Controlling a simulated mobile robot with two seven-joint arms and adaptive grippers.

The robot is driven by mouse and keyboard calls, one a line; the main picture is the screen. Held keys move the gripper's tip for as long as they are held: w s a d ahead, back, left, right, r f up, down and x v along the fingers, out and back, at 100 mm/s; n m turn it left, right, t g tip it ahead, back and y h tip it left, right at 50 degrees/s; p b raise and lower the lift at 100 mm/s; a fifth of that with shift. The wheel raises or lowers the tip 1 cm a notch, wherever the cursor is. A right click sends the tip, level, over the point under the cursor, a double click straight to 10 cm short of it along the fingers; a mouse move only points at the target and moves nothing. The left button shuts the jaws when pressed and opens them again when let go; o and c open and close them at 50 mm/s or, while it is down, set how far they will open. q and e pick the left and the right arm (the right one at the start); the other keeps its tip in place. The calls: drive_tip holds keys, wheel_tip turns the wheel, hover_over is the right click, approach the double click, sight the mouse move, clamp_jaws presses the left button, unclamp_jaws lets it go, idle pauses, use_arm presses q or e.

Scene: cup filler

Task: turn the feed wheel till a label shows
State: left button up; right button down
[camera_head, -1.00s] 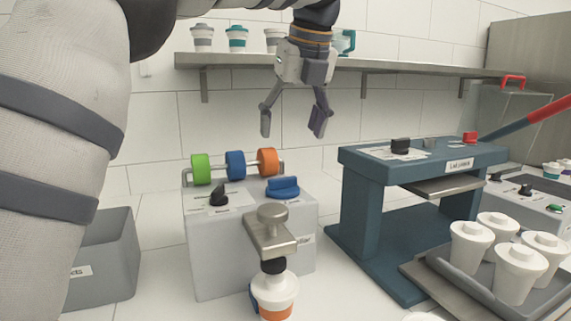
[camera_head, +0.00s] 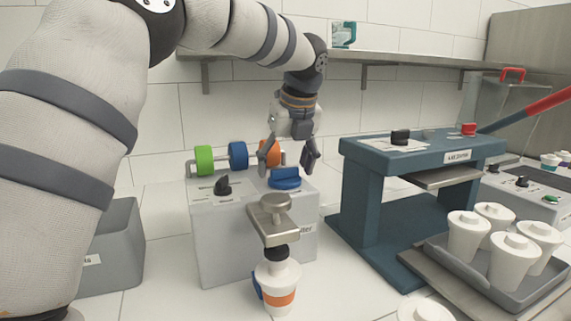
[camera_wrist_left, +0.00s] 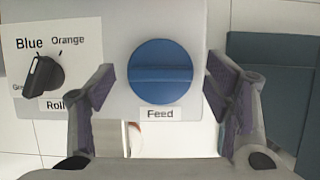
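The blue feed wheel (camera_head: 285,178) sits on top of the grey label machine (camera_head: 240,245). In the left wrist view the wheel (camera_wrist_left: 161,71) is round with a raised bar running across it, above a "Feed" tag (camera_wrist_left: 160,113). My left gripper (camera_head: 289,165) points down over the wheel. Its fingers are open, one on each side of the wheel and apart from it (camera_wrist_left: 160,90). A cup (camera_head: 277,287) with an orange band stands under the machine's front spout (camera_head: 274,220). I see no loose label at the spout. My right gripper is not in view.
A black roll selector knob (camera_head: 223,186) is left of the wheel, with green (camera_head: 204,160), blue (camera_head: 238,155) and orange rolls behind. A blue press (camera_head: 420,155) stands to the right, with a tray of lidded cups (camera_head: 535,285) in front. A grey bin (camera_head: 115,250) is at left.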

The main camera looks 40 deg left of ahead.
use_arm(q)
drive_tip(key=c, duration=1)
drive_tip(key=shift+m, duration=0.4)
